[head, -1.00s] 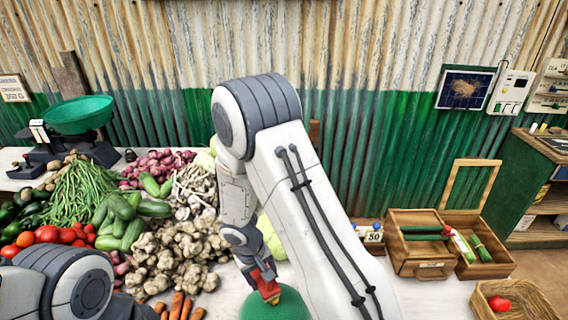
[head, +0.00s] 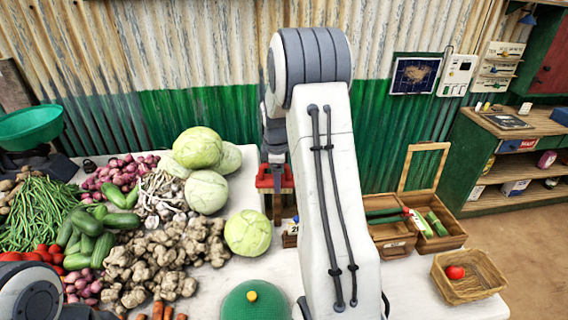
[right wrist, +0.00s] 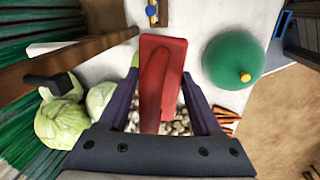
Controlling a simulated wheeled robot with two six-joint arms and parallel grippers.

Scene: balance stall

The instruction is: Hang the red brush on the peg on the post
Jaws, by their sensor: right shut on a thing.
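The red brush (right wrist: 165,75) is held between the two fingers of my right gripper (right wrist: 163,110) in the right wrist view. In the head view the brush (head: 266,181) shows left of my right arm, below the dark wrist. A brown wooden post (right wrist: 85,57) crosses the upper left of the right wrist view, beside the brush. A dark peg-like piece (right wrist: 55,83) sits along the post, left of the brush and apart from it. In the head view my right arm hides most of the post. My left gripper is out of view; only part of its arm shows at lower left.
Cabbages (head: 198,148) and piles of vegetables cover the table's left side. A green dome with a yellow knob (head: 252,296) stands at the front. An open wooden box (head: 393,234) and a basket (head: 468,276) stand at the right. A corrugated wall is behind.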

